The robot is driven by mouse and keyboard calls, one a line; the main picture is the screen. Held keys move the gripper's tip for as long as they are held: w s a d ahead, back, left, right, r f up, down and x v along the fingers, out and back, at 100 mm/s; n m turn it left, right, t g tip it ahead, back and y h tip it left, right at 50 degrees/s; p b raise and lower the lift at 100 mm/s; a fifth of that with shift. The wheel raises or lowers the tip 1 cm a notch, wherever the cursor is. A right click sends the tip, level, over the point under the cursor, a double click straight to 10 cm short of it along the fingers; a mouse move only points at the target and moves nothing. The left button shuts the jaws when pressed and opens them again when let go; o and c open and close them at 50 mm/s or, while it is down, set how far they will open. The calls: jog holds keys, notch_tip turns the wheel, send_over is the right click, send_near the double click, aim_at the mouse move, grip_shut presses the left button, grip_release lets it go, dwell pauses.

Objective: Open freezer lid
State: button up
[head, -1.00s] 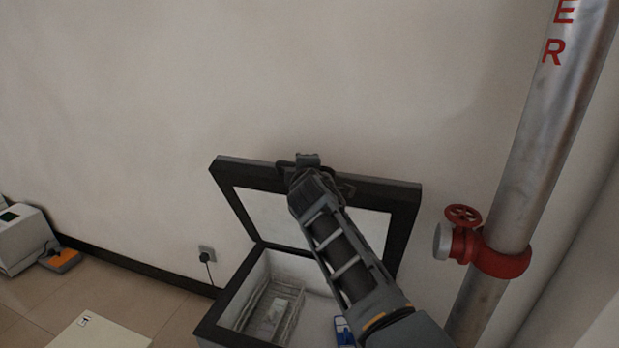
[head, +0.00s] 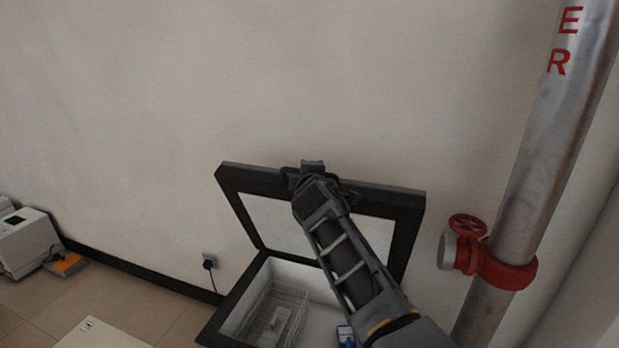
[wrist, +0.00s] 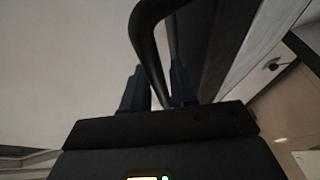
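The freezer lid (head: 404,225) has a dark frame and a pale inner panel. It stands raised, close to upright, at the back of the freezer. The freezer (head: 226,318) is open below it, with a wire basket (head: 272,312) and a blue item (head: 345,335) inside. My gripper (head: 312,172) is at the middle of the lid's top edge, and my arm hides part of the lid. In the wrist view, the dark looped handle (wrist: 143,40) passes between my gripper's fingers (wrist: 155,88). The fingers are close together around it; firm contact is hard to see.
A metal pipe (head: 540,130) with a red valve wheel (head: 468,225) stands to the right of the lid. The wall (head: 120,120) is close behind the lid. A plug socket (head: 209,260) is at the left, and a white machine (head: 28,240) stands far left.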

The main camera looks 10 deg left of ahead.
jog(key=v, duration=0.7)
jog(key=shift+s+p, duration=0.25)
jog(key=shift+p, duration=0.2)
jog(key=shift+f, duration=0.1)
